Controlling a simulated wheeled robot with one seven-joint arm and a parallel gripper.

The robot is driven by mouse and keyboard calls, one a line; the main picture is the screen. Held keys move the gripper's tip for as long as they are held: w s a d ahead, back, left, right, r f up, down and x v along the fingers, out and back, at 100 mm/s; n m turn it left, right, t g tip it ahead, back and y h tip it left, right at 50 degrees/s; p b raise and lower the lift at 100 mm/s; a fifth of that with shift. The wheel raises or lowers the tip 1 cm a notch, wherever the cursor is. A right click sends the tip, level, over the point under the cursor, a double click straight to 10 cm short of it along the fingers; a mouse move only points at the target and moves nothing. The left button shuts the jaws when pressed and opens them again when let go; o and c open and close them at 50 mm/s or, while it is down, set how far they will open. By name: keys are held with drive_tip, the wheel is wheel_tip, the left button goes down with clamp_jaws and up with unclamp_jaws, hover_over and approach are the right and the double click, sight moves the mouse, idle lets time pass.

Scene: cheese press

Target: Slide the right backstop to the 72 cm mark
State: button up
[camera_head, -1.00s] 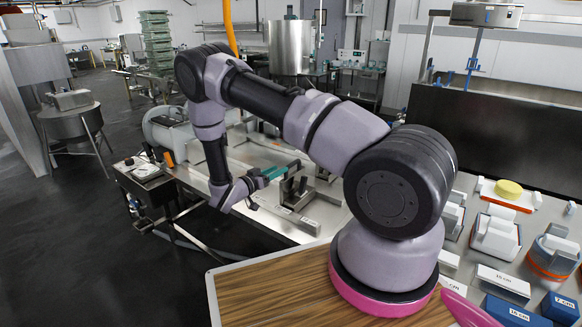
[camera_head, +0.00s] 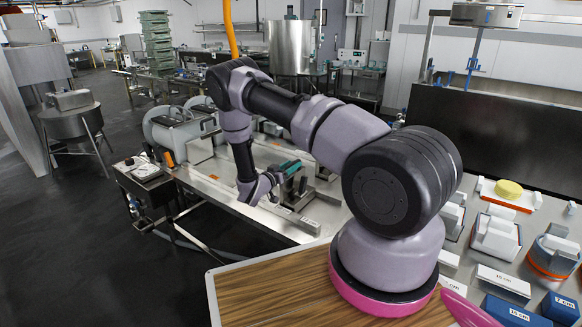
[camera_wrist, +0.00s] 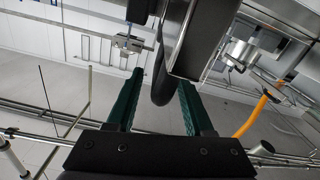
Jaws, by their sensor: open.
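A dark upright piece (camera_head: 303,185), which looks like the right backstop, stands on the metal table (camera_head: 222,196) by a grey bar. My gripper (camera_head: 290,167) is at it, reaching in from the left with teal fingers. In the wrist view the fingers (camera_wrist: 160,95) are apart. A dark rounded bar (camera_wrist: 166,80) shows between them, joined to a larger dark plate (camera_wrist: 207,35). I cannot tell whether either finger touches it. No scale figure, including the 72 cm mark, is readable.
A grey bar with a white label (camera_head: 309,226) lies at the table's front right. A white machine (camera_head: 178,130) stands at the table's far left. A wooden board (camera_head: 265,285) is near my base. Several blocks, including a blue block (camera_head: 515,312), lie at right.

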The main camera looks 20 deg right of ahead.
clamp_jaws()
idle(1.5)
